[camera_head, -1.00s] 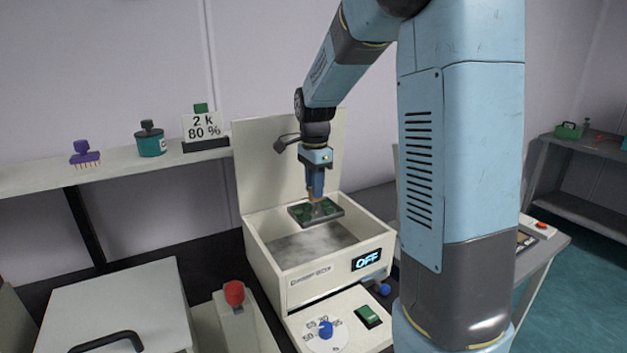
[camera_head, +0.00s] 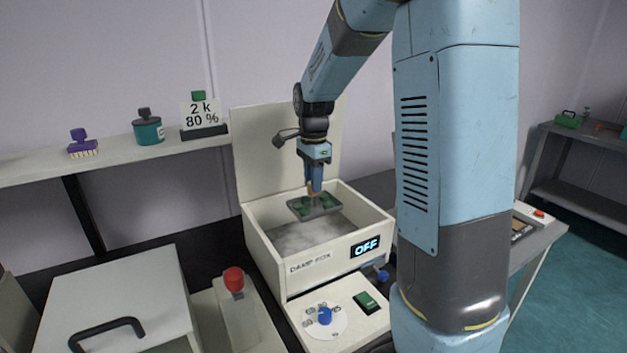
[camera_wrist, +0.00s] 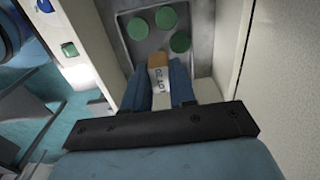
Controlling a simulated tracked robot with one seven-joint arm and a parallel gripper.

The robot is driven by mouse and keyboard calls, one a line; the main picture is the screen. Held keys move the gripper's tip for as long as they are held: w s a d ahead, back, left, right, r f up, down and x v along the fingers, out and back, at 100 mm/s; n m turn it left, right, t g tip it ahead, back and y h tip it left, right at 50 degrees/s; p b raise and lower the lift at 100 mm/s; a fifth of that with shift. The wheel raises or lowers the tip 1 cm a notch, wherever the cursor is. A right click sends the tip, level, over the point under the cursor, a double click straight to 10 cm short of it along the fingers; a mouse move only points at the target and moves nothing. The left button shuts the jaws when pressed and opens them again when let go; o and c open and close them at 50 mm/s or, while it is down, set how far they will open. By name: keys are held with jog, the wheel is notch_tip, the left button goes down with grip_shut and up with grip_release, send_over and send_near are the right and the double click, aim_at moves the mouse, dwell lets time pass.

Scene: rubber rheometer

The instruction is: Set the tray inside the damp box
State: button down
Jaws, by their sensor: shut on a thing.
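The damp box (camera_head: 290,268) is an open white box with its lid raised at the back and a display reading OFF. My gripper (camera_head: 314,190) points down over its opening and is shut on the tray's upright tan handle. The grey tray (camera_head: 322,209) carries green discs and hangs roughly level within the opening, above the misty floor. I cannot tell how far it is above that floor. In the wrist view my gripper (camera_wrist: 160,85) grips the labelled handle, with the tray (camera_wrist: 135,52) and green discs beyond it.
A control panel with a blue knob (camera_head: 325,316) and green switch (camera_head: 366,301) is in front of the box. A red knob (camera_head: 234,280) stands to its left. The wall shelf (camera_head: 110,160) holds a purple brush, a teal jar and a "2 k 80 %" sign.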

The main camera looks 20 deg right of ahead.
aim_at(314, 203)
jog(key=shift+f, duration=0.1)
jog(key=shift+f, duration=5.85)
jog(key=c, duration=0.8)
grip_release()
jog(key=shift+c, duration=0.2)
jog(key=shift+r, duration=3)
jog(key=shift+r, duration=0.1)
